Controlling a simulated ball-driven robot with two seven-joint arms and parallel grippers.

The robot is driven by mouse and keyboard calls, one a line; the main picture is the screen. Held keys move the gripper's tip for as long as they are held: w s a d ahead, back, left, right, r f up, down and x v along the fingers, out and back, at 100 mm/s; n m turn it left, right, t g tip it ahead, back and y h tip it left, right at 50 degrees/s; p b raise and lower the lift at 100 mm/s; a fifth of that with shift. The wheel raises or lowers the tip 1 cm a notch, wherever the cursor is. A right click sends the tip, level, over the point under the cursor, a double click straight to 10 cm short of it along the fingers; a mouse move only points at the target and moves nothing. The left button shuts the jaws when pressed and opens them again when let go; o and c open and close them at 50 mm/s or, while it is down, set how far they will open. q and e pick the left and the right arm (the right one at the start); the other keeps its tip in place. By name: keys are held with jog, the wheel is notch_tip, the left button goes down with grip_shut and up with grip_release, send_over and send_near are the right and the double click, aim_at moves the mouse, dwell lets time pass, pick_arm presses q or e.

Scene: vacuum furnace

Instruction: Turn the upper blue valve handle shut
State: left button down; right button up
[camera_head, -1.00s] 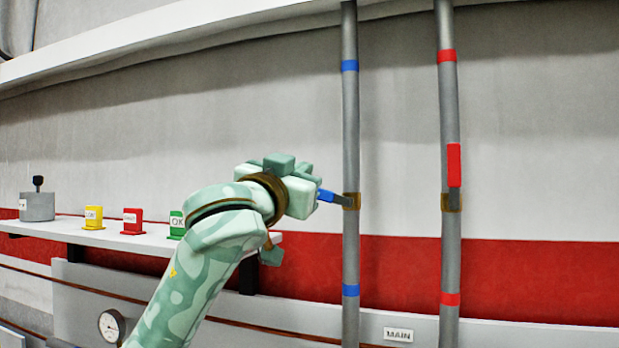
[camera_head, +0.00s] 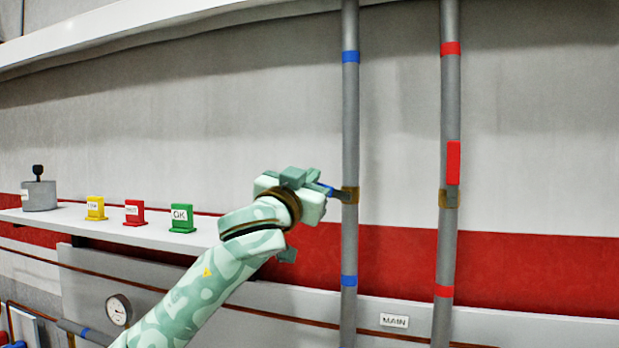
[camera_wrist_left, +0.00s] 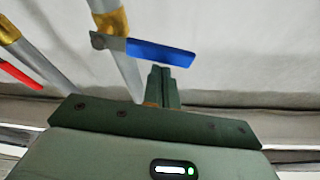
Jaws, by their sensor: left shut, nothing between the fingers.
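The upper blue valve handle (camera_head: 325,188) is mostly hidden behind my left gripper in the head view. Its grey lever joins a brass valve body (camera_head: 350,195) on the blue-banded grey pipe (camera_head: 350,120). In the left wrist view the blue handle (camera_wrist_left: 160,52) sticks out sideways from the pipe, roughly across it. My left gripper (camera_head: 318,191) is beside the handle. In the wrist view its fingers (camera_wrist_left: 163,76) are shut and empty, with the tips just below the handle. I cannot tell whether they touch it. My right gripper is not in view.
A second pipe (camera_head: 450,100) with red bands and a red handle (camera_head: 453,162) lying along it stands to the right. A shelf (camera_head: 150,236) at left carries yellow, red and green tags and a grey pot (camera_head: 40,195). A gauge (camera_head: 118,310) is below.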

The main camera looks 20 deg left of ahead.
pick_arm(q)
jog(key=n+y+b, duration=0.1)
jog(key=n, duration=0.1)
jog(key=f+n+y+b, duration=0.1)
jog(key=n, duration=0.1)
jog(key=f+n+y+b, duration=0.1)
jog(key=n, duration=0.1)
jog(key=shift+a, duration=0.4)
jog(key=shift+a, duration=0.15)
jog(key=shift+r, duration=0.1)
